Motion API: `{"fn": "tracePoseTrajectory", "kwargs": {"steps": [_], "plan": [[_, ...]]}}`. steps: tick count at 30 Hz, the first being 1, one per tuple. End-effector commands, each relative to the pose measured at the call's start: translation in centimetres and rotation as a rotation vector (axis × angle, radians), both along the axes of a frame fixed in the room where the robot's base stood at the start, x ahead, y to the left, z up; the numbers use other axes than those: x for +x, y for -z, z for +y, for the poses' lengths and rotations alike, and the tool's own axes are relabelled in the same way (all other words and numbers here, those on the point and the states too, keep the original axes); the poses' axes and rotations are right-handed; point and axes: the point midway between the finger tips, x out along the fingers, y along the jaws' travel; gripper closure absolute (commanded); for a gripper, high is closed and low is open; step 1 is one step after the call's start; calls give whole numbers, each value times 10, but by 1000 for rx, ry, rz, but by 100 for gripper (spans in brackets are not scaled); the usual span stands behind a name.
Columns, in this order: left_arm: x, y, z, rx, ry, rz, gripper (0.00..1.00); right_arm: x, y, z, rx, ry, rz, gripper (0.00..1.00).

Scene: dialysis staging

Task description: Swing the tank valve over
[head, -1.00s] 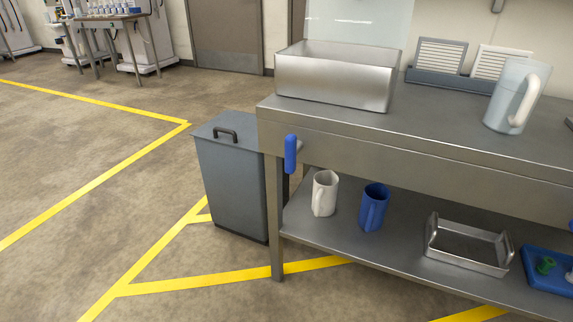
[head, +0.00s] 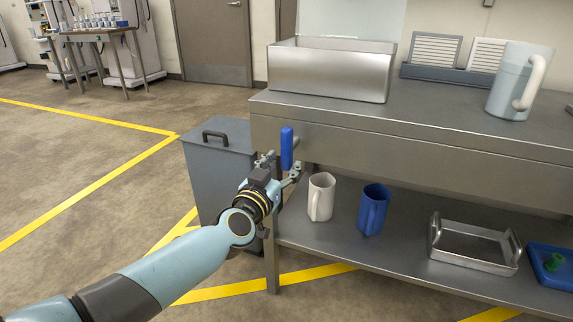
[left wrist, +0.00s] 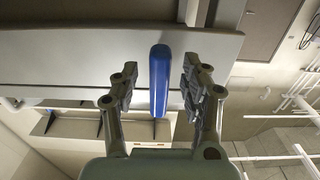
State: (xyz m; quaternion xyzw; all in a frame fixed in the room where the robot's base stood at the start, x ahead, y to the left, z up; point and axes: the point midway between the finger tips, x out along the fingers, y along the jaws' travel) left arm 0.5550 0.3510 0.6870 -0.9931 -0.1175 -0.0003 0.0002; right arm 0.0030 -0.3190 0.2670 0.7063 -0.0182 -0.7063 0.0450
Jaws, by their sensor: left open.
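In the left wrist view the blue lever (left wrist: 160,80) lies between the two open fingers of my left gripper (left wrist: 157,88). My right gripper is not in view.
A steel tank (head: 330,72) stands on the bench top (head: 440,110), with a pitcher (head: 517,82) to the right. Below, the shelf (head: 400,255) holds a white mug (head: 320,197), a blue mug (head: 372,208) and a metal tray (head: 470,262). A grey bin (head: 215,170) stands beside the bench.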

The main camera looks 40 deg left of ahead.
Motion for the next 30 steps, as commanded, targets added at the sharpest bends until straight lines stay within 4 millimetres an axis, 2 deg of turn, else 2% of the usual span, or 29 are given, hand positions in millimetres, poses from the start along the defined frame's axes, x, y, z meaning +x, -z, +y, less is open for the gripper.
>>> {"fn": "tracePoseTrajectory", "kwargs": {"steps": [3, 6, 16, 26, 27, 30], "plan": [[17, 2, 4, 1, -1, 0, 54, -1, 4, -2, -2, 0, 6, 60], [24, 1, 6, 0, -1, 0, 54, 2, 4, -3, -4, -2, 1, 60], [28, 0, 7, 0, 0, 1, 54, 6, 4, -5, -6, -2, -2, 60], [28, 0, 7, 0, 0, 1, 97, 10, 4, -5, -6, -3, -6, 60], [28, 0, 7, 0, 0, 1, 100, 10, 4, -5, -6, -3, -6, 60], [28, 0, 7, 0, 0, 1, 100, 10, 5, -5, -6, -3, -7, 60]]}}
